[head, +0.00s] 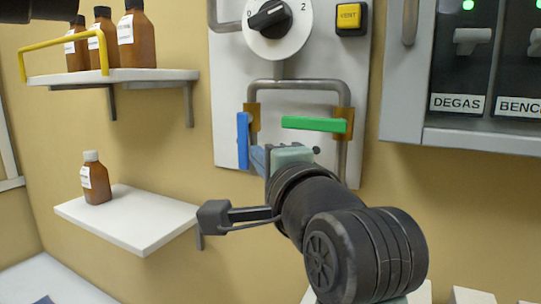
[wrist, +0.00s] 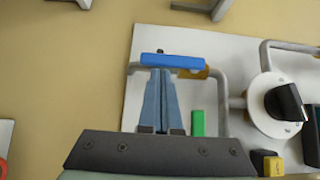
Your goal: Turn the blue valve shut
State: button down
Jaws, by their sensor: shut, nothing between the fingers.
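The blue valve handle (head: 243,140) stands vertical, in line with the left pipe leg on the white wall panel. It also shows in the wrist view (wrist: 172,60), lying along the pipe. A brass valve body (head: 253,117) sits at its upper end. My gripper (head: 258,158) is shut and empty, its fingertips close to the right of the blue handle's lower part. In the wrist view the shut fingers (wrist: 160,72) end at the handle's edge; I cannot tell whether they touch it.
A green handle (head: 314,124) lies horizontal across the right pipe leg, just above my gripper. A dial (head: 270,14) and yellow VENT button (head: 348,17) are above. Shelves with brown bottles (head: 97,180) are at left; a grey cabinet (head: 400,110) is at right.

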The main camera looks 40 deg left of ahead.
jog(key=shift+s+a+f+m+t+y+b, duration=0.15)
jog(key=shift+a+f+m+t+y+b, duration=0.25)
jog(key=shift+m, duration=0.3)
dwell(0.3)
jog(key=shift+s+a+f+m+t+y+b, duration=0.15)
jog(key=shift+a+f+m+t+y+b, duration=0.15)
jog(key=shift+a+m+t+y+b, duration=0.45)
jog(key=a+r+m+t+h+p, duration=0.1)
jog(key=a+m+t+h, duration=0.2)
jog(key=m, duration=0.9)
jog(key=s+a+r+m+t+h+p, duration=0.1)
jog(key=a+m+t+h+p, duration=0.1)
jog(key=m+t+h, duration=0.7)
jog(key=shift+s+a+r+m+t, duration=0.35)
jog(key=shift+a+m+t, duration=0.45)
jog(key=shift+m+t, duration=0.95)
jog(key=shift+r+m+g, duration=0.1)
jog(key=shift+m+g, duration=0.3)
jog(key=shift+m, duration=0.2)
